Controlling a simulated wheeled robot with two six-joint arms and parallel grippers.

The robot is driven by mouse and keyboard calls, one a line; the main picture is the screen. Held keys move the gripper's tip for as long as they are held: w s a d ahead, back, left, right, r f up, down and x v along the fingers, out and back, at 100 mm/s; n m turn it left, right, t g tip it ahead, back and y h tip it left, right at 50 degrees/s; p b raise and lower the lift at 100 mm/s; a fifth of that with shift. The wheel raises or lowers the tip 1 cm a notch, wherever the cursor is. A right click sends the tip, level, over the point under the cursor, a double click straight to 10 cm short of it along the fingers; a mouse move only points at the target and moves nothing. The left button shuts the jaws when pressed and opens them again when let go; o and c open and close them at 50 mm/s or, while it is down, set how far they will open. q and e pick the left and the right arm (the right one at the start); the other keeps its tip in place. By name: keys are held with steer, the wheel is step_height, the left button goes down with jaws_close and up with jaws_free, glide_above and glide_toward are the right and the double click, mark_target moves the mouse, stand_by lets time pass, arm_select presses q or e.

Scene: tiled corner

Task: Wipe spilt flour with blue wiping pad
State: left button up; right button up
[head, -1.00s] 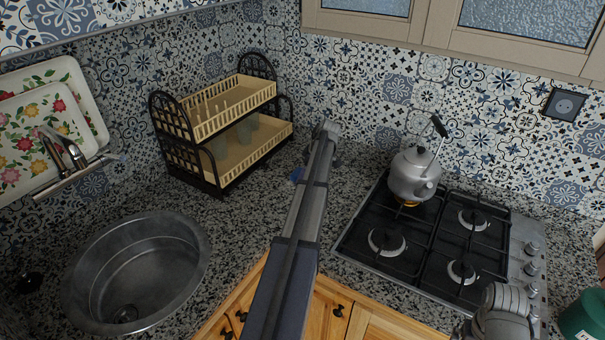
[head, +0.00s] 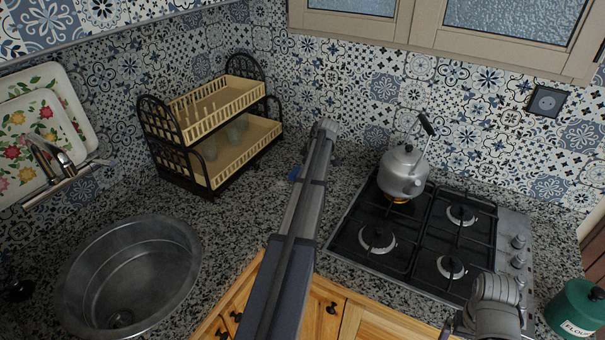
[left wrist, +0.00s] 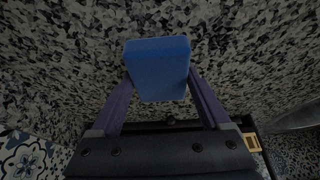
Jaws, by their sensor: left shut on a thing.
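The blue wiping pad (left wrist: 158,68) is between the two fingers of my left gripper (left wrist: 160,82) in the left wrist view, with speckled granite worktop behind it. In the head view only a small blue bit of the pad (head: 294,173) shows beside my left arm, over the worktop between the dish rack and the hob. The arm hides the left fingers there. I cannot make out spilt flour against the speckled granite. My right arm shows as a grey link at the lower right; its gripper is out of view.
A two-tier dish rack (head: 205,155) with glasses stands left of my left arm. A round metal sink (head: 130,272) is at the lower left. A kettle (head: 402,172) sits on the gas hob (head: 410,235) at right. A green flour canister (head: 574,314) stands at the lower right.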

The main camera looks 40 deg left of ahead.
arm_select(q)
steer(key=shift+a+r+p, duration=0.1)
steer(key=shift+r+p, duration=1.65)
steer(key=shift+r, duration=0.45)
step_height(320, 180, up, 3)
steer(key=p, duration=0.3)
